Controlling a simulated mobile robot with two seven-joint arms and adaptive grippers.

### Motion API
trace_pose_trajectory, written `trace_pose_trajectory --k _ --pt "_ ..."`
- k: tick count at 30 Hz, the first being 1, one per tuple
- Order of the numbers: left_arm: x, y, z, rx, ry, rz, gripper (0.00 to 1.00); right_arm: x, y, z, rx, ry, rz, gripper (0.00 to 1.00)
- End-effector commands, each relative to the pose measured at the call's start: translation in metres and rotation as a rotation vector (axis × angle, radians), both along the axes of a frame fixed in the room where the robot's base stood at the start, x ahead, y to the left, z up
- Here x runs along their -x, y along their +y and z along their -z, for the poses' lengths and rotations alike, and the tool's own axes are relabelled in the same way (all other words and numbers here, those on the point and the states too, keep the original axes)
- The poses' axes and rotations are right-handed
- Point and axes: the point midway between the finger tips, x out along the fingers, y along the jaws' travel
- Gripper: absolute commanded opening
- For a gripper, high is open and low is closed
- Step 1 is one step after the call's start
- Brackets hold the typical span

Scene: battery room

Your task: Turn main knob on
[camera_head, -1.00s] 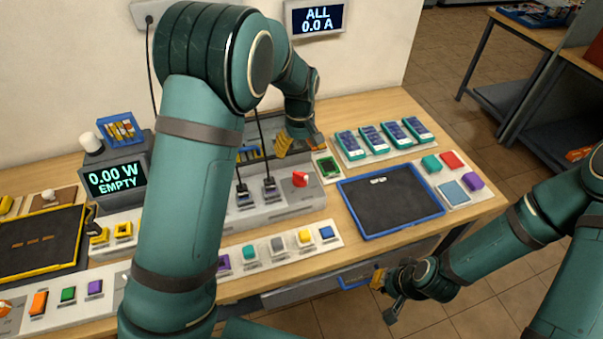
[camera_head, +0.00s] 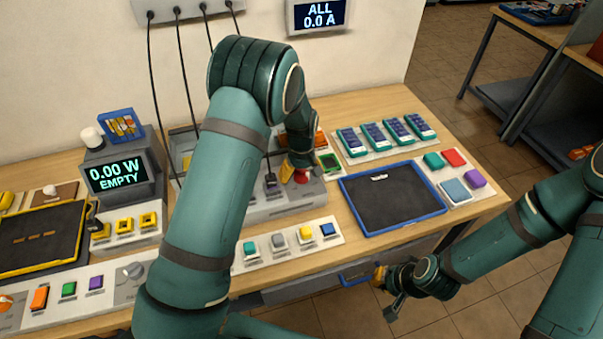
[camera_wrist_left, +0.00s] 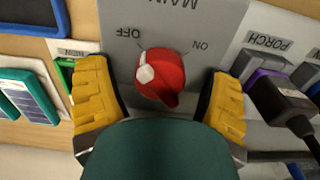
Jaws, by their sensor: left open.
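The red main knob (camera_wrist_left: 165,82) is on a grey panel (camera_wrist_left: 190,18) marked MAIN, OFF and ON in the left wrist view. Its white pointer mark is toward the OFF label. My left gripper (camera_wrist_left: 162,92) is open, with one yellow finger on each side of the knob and a gap on both sides. In the head view the knob (camera_head: 301,177) is partly hidden by my left gripper (camera_head: 290,168), which is over it. My right gripper (camera_head: 385,283) is low at the right, in front of the bench; its fingers are too small to judge.
A dark plug (camera_wrist_left: 285,98) sits beside the right finger near a PORCH label. A blue-rimmed black tray (camera_head: 392,232) and several teal modules (camera_head: 375,135) lie right of the panel. Displays read 0.00 W EMPTY (camera_head: 117,174) and ALL 0.0 A (camera_head: 318,15).

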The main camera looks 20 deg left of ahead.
Motion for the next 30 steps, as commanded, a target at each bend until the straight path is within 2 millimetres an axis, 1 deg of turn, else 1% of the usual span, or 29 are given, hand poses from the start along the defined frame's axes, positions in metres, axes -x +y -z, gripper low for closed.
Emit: trace_pose_trajectory --k 2,3,5,6,8,9,15,20,26,30 --pt "0.000 0.000 0.000 0.000 0.000 0.000 0.81 0.000 0.000 0.000 0.000 0.000 0.000 0.00" --pt "0.000 0.000 0.000 0.000 0.000 0.000 0.67 0.000 0.000 0.000 0.000 0.000 0.000 0.00" --pt "0.000 0.000 0.000 0.000 0.000 0.000 0.46 0.000 0.000 0.000 0.000 0.000 0.000 0.00" --pt "0.000 0.000 0.000 0.000 0.000 0.000 0.32 0.000 0.000 0.000 0.000 0.000 0.000 0.00" --pt "0.000 0.000 0.000 0.000 0.000 0.000 0.11 0.000 0.000 0.000 0.000 0.000 0.000 0.00" --pt "0.000 0.000 0.000 0.000 0.000 0.000 0.09 0.000 0.000 0.000 0.000 0.000 0.000 0.00" --pt "0.000 0.000 0.000 0.000 0.000 0.008 0.09 0.000 0.000 0.001 0.000 0.000 0.000 0.00" --pt "0.000 0.000 0.000 0.000 0.000 0.050 0.08 0.000 0.000 0.003 0.000 0.000 0.000 0.00" --pt "0.000 0.000 0.001 0.001 0.000 0.169 0.08 0.000 0.000 0.009 0.001 0.000 0.000 0.00" --pt "0.000 0.000 0.001 0.001 0.000 0.288 0.08 0.000 0.001 0.014 0.002 0.000 0.000 0.00"
